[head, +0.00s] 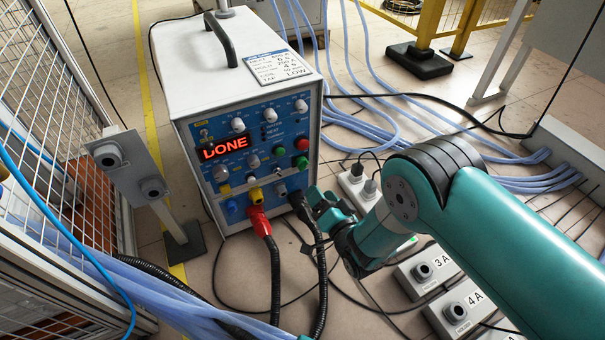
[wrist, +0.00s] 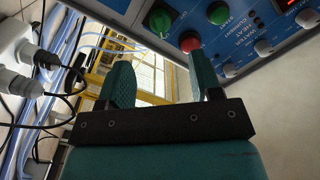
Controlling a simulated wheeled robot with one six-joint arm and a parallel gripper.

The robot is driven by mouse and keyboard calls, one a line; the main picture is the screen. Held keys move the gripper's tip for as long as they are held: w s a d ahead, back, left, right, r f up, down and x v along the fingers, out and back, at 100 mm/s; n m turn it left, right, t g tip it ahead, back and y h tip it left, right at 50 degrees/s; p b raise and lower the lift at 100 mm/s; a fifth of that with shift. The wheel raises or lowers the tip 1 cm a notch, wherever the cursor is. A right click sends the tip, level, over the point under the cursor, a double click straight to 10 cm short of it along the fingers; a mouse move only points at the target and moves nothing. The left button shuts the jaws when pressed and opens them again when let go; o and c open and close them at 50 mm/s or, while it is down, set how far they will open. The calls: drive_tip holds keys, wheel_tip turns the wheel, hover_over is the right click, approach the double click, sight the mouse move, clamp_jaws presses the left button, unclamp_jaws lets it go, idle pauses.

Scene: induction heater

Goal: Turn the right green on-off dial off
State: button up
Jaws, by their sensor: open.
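The right green on-off dial (head: 301,162) is on the blue front panel of the white heater cabinet (head: 183,85), near its right edge. It shows larger in the wrist view (wrist: 160,20), at the top, with a ridge across its face; I cannot tell its exact setting. My gripper (head: 325,206) is low and to the right of the panel in the head view. In the wrist view my gripper (wrist: 158,80) has its two teal fingers apart with nothing between them. The dial lies beyond the fingertips, not touched.
Beside the dial are a red button (wrist: 189,41) and another green button (wrist: 217,12). The red display (head: 225,147) is lit. A red plug (head: 258,220) and black cables hang below. A white power strip (head: 360,190) and labelled boxes (head: 425,270) lie on the floor at right.

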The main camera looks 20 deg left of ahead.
sight(304, 170)
drive_tip(key=b+x, duration=0.5)
drive_tip(key=x, duration=0.4)
drive_tip(key=shift+w+a+f, duration=0.15)
drive_tip(key=shift+w+a, duration=0.1)
drive_tip(key=shift+a, duration=0.05)
drive_tip(key=shift+w+a+b, duration=0.25)
drive_tip(key=shift+a+b, duration=0.05)
drive_tip(key=shift+a, duration=0.05)
drive_tip(key=c, duration=0.9)
